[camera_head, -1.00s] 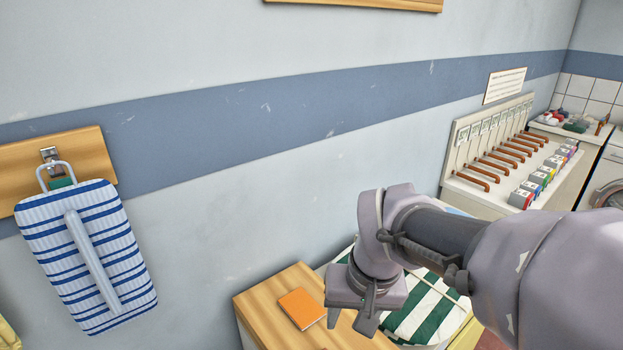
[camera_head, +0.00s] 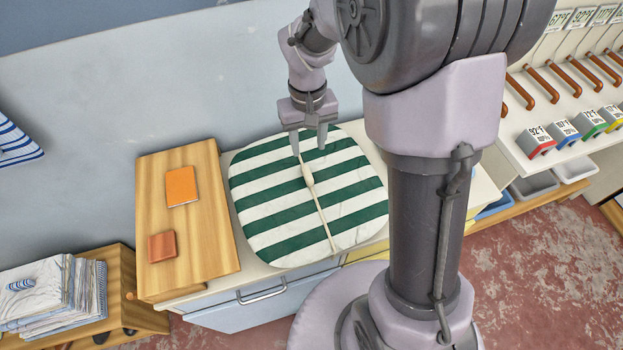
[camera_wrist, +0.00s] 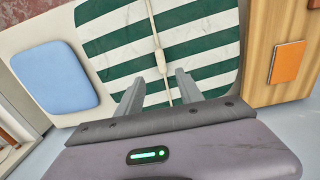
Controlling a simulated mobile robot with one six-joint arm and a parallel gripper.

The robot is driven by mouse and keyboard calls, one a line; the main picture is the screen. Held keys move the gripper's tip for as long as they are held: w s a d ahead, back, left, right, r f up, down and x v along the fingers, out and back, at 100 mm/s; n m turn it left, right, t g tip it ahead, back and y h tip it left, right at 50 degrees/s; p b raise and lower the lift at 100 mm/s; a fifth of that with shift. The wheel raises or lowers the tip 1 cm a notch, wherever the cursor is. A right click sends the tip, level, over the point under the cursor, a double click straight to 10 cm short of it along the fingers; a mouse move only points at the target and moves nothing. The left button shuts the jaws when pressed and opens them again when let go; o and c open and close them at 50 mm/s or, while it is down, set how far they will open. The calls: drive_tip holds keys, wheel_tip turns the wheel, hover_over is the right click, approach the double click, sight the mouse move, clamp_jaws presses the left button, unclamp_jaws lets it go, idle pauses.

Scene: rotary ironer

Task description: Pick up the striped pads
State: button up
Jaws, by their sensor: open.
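The green-and-white striped pads (camera_head: 268,205) lie flat on a pale counter as one rounded bundle; I cannot tell how many layers there are. A cream cord or strap with a thicker middle grip (camera_head: 308,176) runs across the top. My gripper (camera_head: 308,146) is open and empty over the far part of the pads, its fingers pointing down. In the wrist view the pads (camera_wrist: 205,45) lie beyond my open fingers (camera_wrist: 158,78), and the strap (camera_wrist: 160,55) runs between them. I cannot tell whether the fingertips touch the fabric.
A wooden board (camera_head: 190,235) with an orange book (camera_head: 182,186) and a small brown item (camera_head: 162,246) adjoins the pads on the left. A light blue pad (camera_wrist: 53,77) lies on their other side. Folded cloths (camera_head: 50,298) are lower left. A blue-striped item (camera_head: 15,142) shows at the left edge.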

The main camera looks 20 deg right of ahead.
drive_tip(key=b, duration=0.2)
hover_over(307, 172)
drive_tip(key=f, duration=0.7)
drive_tip(key=shift+s+d+f, duration=0.15)
drive_tip(key=shift+s+f, duration=0.1)
drive_tip(key=shift+s, duration=0.05)
drive_tip(key=f+b, duration=0.2)
drive_tip(key=f, duration=0.3)
drive_tip(key=shift+w+f, duration=0.1)
drive_tip(key=shift+w, duration=0.1)
clamp_jaws()
